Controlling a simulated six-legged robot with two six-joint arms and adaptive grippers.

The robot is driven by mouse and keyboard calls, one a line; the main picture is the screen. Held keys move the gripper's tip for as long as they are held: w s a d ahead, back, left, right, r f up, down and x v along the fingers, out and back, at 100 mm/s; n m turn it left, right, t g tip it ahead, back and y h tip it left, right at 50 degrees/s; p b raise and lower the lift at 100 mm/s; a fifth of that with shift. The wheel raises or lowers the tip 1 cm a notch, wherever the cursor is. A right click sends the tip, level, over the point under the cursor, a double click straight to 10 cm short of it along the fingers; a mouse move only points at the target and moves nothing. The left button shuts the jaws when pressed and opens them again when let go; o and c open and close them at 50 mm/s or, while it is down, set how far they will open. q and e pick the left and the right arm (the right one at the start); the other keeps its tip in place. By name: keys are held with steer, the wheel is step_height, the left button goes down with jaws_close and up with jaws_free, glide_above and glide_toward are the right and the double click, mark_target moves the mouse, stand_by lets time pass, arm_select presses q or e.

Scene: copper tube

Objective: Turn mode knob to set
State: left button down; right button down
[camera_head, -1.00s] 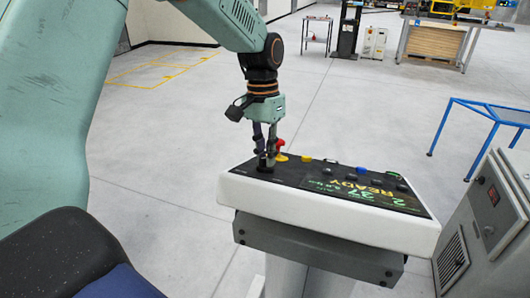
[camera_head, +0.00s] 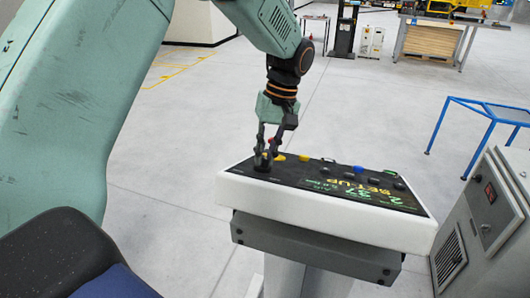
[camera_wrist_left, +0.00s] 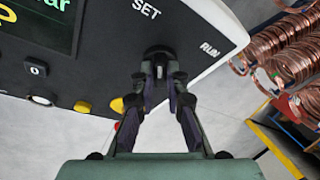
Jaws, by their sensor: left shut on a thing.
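The control panel (camera_head: 228,190) is a white-edged box with a black top on a pedestal. Its screen (camera_head: 375,194) reads "SETUP" in yellow. The black mode knob (camera_wrist_left: 158,52) is at the panel's left end, between the printed words "SET" and "RUN" in the wrist view. My left gripper (camera_head: 264,160) points down at the panel and is shut on the knob, its fingers on both sides of it. The fingers partly hide the knob in the head view. My right gripper is not in view.
Copper tube coils (camera_wrist_left: 290,60) show in the wrist view.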

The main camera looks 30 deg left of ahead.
arm_select(q)
steer(key=shift+w+n, duration=0.15)
steer(key=shift+n, duration=0.95)
steer(key=shift+g+y, duration=0.3)
steer(key=c, duration=1.4)
jaws_free()
steer(key=shift+o, duration=0.2)
steer(key=v, duration=1.2)
steer(key=shift+f, duration=0.1)
